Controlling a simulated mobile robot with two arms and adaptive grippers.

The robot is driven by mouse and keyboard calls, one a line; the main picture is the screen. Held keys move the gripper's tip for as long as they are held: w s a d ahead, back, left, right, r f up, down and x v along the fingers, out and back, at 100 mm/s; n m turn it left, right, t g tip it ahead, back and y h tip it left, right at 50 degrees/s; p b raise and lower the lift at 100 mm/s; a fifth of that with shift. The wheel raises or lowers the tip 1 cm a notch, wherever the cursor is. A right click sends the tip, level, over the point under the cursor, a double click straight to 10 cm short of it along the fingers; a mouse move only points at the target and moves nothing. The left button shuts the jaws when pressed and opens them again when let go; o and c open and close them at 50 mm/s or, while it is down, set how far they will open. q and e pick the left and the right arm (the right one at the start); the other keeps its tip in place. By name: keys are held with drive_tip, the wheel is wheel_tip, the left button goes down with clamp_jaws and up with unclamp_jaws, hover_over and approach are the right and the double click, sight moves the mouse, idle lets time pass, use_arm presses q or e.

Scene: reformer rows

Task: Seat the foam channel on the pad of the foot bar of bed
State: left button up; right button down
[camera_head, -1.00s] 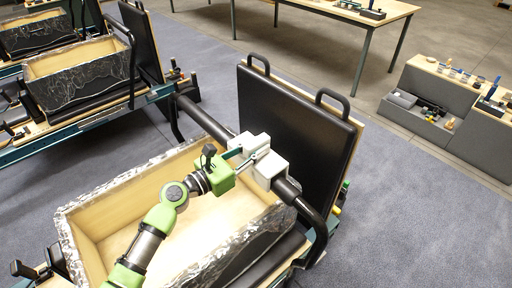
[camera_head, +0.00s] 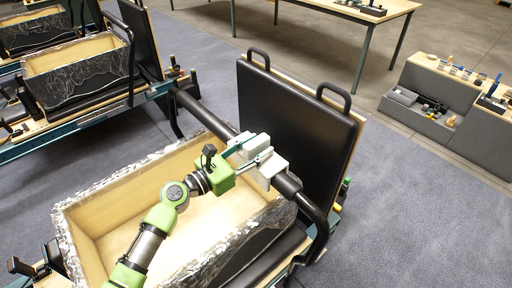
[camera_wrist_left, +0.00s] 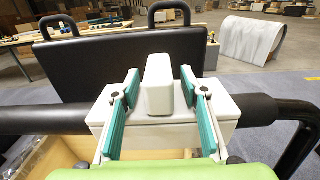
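The white foam channel (camera_head: 267,172) sits over the black foot bar (camera_head: 206,118) of the near bed, and the bar comes out at both its ends. In the left wrist view the channel (camera_wrist_left: 226,112) looks about level, with a raised rib (camera_wrist_left: 159,85) at its middle. My left gripper (camera_head: 250,151) is at the channel. In the wrist view its teal fingers (camera_wrist_left: 160,88) stand on both sides of the rib, with a narrow gap on each side. The pad is hidden under the channel, so I cannot tell how fully it is seated. My right gripper is not in view.
A black upright board (camera_head: 290,125) with two handles stands just behind the bar. A foil-edged wooden box (camera_head: 95,220) lies below my left arm. Another bed with a similar box (camera_head: 80,75) is at the left. A table (camera_head: 340,20) and grey organizer (camera_head: 430,105) stand beyond.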

use_arm(q)
drive_tip(key=shift+s+a+f, duration=0.1)
drive_tip(key=shift+s+a, duration=0.25)
drive_tip(key=shift+s, duration=0.05)
drive_tip(key=v, duration=1.1)
